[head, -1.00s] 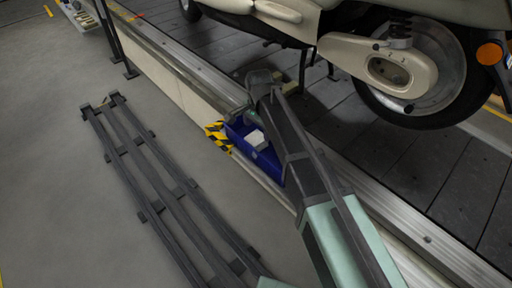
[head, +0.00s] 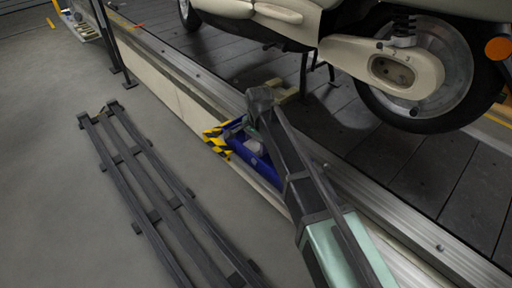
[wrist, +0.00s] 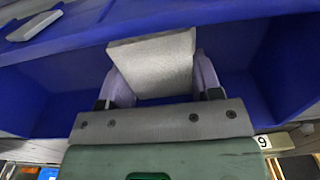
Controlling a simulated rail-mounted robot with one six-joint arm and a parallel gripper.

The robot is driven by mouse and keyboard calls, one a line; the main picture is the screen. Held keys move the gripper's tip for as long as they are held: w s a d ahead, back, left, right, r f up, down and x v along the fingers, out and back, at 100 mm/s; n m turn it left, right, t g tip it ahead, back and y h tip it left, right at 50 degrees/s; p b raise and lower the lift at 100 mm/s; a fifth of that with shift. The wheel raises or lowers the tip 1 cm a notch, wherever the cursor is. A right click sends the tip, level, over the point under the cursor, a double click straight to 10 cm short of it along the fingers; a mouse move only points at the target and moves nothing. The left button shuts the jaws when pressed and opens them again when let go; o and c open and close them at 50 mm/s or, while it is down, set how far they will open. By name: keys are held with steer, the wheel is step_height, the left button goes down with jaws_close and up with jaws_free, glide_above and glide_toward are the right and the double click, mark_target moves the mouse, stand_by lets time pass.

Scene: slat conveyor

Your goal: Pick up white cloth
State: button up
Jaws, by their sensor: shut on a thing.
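The white cloth (wrist: 155,62) shows in the wrist view as a pale, flat-faced block between my two fingers. My gripper (wrist: 160,76) is shut on it, with one finger against each side. In the head view the cloth (head: 258,147) is a small pale patch, shaded and partly hidden by my arm. It is inside or just above a blue bin (head: 245,153); I cannot tell whether it touches the bin floor. The bin's blue walls (wrist: 285,65) surround the gripper in the wrist view.
Yellow-black striped marking (head: 216,138) lies by the bin. The conveyor's metal edge (head: 350,190) runs close beside it, and a cream scooter (head: 375,62) stands on the slats. Dark floor rails (head: 150,185) lie at left. Another pale item (wrist: 35,26) rests on blue in the wrist view.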

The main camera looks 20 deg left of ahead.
steer(key=shift+r, duration=0.1)
step_height(320, 180, up, 20)
steer(key=p, duration=2)
